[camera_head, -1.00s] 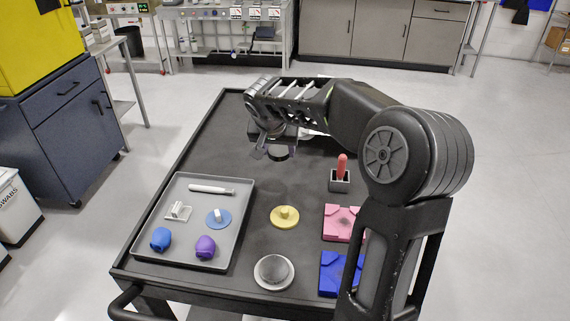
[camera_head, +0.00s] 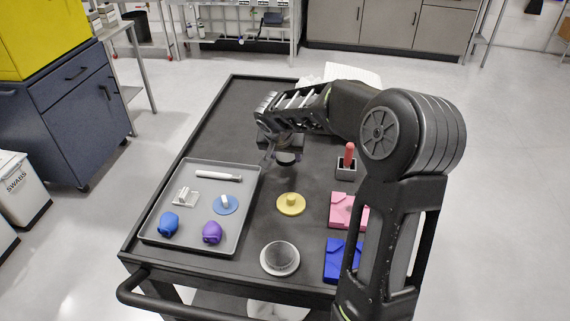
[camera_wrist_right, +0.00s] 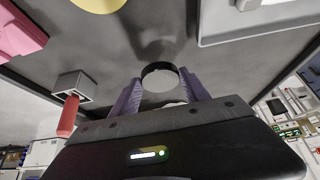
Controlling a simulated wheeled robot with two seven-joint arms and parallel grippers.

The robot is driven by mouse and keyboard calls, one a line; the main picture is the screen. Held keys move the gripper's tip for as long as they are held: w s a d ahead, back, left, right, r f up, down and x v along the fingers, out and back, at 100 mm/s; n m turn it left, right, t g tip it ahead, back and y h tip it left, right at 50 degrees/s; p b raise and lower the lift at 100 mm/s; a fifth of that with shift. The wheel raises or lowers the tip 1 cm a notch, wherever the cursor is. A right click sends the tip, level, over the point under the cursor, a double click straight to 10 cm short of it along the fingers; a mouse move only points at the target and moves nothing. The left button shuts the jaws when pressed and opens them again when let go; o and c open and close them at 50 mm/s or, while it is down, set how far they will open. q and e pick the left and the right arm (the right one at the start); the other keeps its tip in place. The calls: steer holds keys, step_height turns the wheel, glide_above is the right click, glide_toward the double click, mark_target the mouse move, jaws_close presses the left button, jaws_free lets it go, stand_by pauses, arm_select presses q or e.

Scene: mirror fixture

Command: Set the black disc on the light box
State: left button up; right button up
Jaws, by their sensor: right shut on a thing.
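My right gripper (camera_head: 276,155) is above the middle of the dark cart top, behind the yellow knobbed disc. It is shut on the black disc (camera_head: 288,158), which hangs just below the fingers. In the right wrist view the black disc (camera_wrist_right: 160,70) sits between the purple fingertips of the right gripper (camera_wrist_right: 160,90), its dark rim and grey face showing. A white ribbed thing (camera_head: 345,73) at the cart's far end, partly behind my right arm, may be the light box; I cannot tell for sure. My left gripper is out of view.
A grey tray (camera_head: 246,215) with several small pieces lies at the left. The yellow disc (camera_head: 291,205), a round grey dish (camera_head: 280,258), pink (camera_head: 343,211) and blue (camera_head: 337,258) blocks, and a red-handled piece in a holder (camera_head: 346,168) stand nearby. The far left cart top is clear.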

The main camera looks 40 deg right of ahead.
mark_target(284, 161)
steer(key=shift+f, duration=1.8)
steer(key=shift+f, duration=0.15)
steer(key=o, duration=1.4)
steer(key=shift+a+r, duration=0.1)
steer(key=shift+r, duration=0.25)
steer(key=b+v, duration=0.1)
steer(key=v, duration=1)
steer(key=shift+s+a+r, duration=0.15)
steer(key=shift+a+r, duration=0.05)
steer(key=shift+r, duration=0.05)
